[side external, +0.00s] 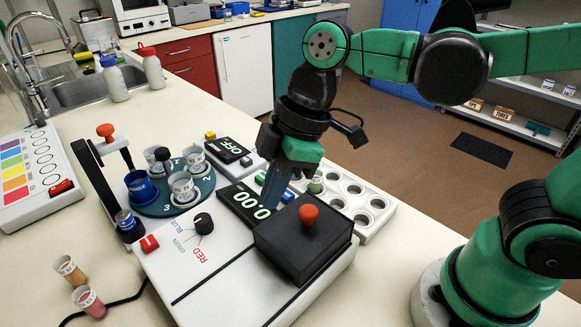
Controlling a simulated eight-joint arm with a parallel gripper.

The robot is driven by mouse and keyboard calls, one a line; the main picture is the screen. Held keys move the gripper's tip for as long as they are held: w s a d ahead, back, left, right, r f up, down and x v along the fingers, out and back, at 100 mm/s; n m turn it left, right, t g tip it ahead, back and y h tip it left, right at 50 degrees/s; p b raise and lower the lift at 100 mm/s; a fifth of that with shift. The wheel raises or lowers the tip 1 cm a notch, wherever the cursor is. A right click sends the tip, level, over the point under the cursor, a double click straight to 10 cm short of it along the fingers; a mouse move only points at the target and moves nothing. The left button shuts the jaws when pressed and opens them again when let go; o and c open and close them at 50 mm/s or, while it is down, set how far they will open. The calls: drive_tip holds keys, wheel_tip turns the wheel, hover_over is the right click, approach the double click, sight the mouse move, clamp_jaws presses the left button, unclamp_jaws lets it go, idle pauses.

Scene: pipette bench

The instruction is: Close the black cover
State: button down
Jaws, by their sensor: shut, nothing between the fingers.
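The black cover (300,248) is a square block with a red knob (309,213) on top. It sits at the right end of the white instrument (215,275) and looks lowered onto it; I cannot tell whether a small gap remains beneath. The instrument has a display (246,203) reading 0.00 and a black dial (203,223). My gripper (268,203) points down with its fingers shut and empty. Its fingertips are near the cover's far left edge, beside the display, left of the red knob. I cannot tell whether they touch the cover.
A round green rack (175,208) with cups stands left of my gripper. A white tray with round wells (375,203) lies behind the cover. A black upright arm with an orange knob (105,130) stands at left. Two small cups (88,302) stand at the front left.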

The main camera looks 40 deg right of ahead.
sight(295, 223)
drive_tip(key=v, duration=0.8)
drive_tip(key=d+f+m+t, duration=0.1)
drive_tip(key=m, duration=0.1)
drive_tip(key=w+d+f+m+t+h, duration=0.1)
drive_tip(key=d+f+m, duration=0.1)
drive_tip(key=w+d+f+m+t, duration=0.1)
drive_tip(key=d+f+m, duration=0.1)
drive_tip(key=shift+d+m+h, duration=0.25)
drive_tip(key=shift+m+h, duration=0.05)
drive_tip(key=d+f+m+t+h, duration=0.2)
drive_tip(key=d+f+m, duration=0.1)
drive_tip(key=d+m, duration=0.2)
drive_tip(key=shift+w+f+m, duration=0.25)
drive_tip(key=shift+f+m, duration=0.1)
drive_tip(key=shift+m, duration=0.15)
